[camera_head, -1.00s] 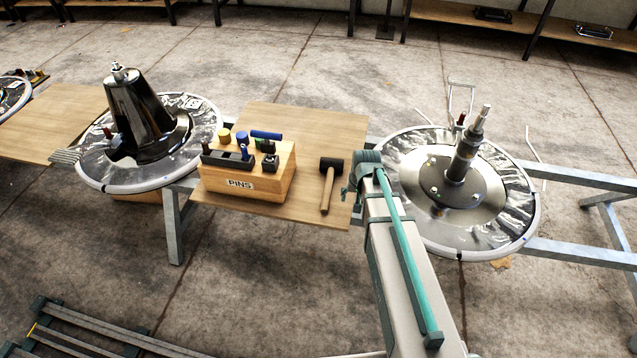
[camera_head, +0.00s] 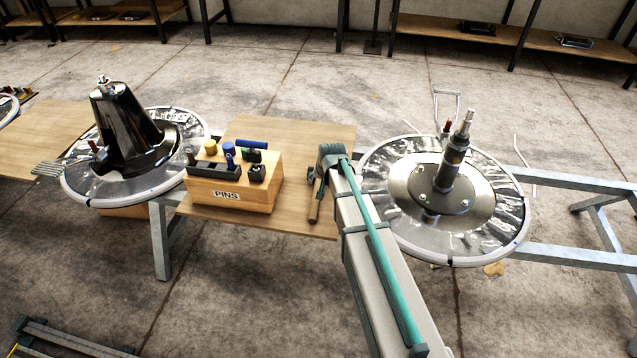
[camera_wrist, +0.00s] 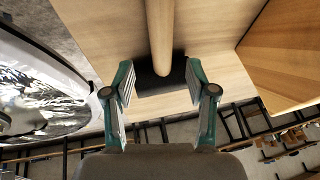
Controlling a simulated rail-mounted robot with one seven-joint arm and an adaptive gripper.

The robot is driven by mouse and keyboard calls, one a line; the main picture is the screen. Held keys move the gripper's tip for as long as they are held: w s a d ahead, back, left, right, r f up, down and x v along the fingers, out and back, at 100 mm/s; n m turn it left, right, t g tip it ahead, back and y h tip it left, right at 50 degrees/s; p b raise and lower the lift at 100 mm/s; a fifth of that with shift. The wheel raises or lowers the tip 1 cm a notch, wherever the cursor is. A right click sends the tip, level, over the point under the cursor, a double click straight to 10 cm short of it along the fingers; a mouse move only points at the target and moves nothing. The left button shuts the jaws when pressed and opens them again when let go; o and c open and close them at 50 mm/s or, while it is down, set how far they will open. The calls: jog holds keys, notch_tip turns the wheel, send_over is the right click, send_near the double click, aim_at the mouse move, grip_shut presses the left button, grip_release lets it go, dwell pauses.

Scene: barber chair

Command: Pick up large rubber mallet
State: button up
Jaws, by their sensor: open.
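The large rubber mallet has a wooden handle and a black head. In the wrist view, the mallet's handle (camera_wrist: 160,28) comes down from the top edge to the dark head (camera_wrist: 150,80). My gripper (camera_wrist: 160,80) is open, with one finger on each side of the mallet in this picture. I see no contact, and the height gap is hard to tell. In the head view, my gripper (camera_head: 316,184) is partly hidden by my arm.
A wooden PINS block (camera_head: 228,192) with several tools stands left of the mallet on the board (camera_head: 300,140). A round disc with a metal post (camera_head: 455,165) is close on the right. A disc with a dark cone (camera_head: 130,125) is at the left.

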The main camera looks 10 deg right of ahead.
aim_at(318, 185)
jog(key=b+x, duration=0.1)
jog(key=x, duration=0.4)
jog(key=shift+s+a, duration=0.1)
jog(key=shift+a, duration=0.05)
jog(key=shift+r, duration=0.1)
grip_shut()
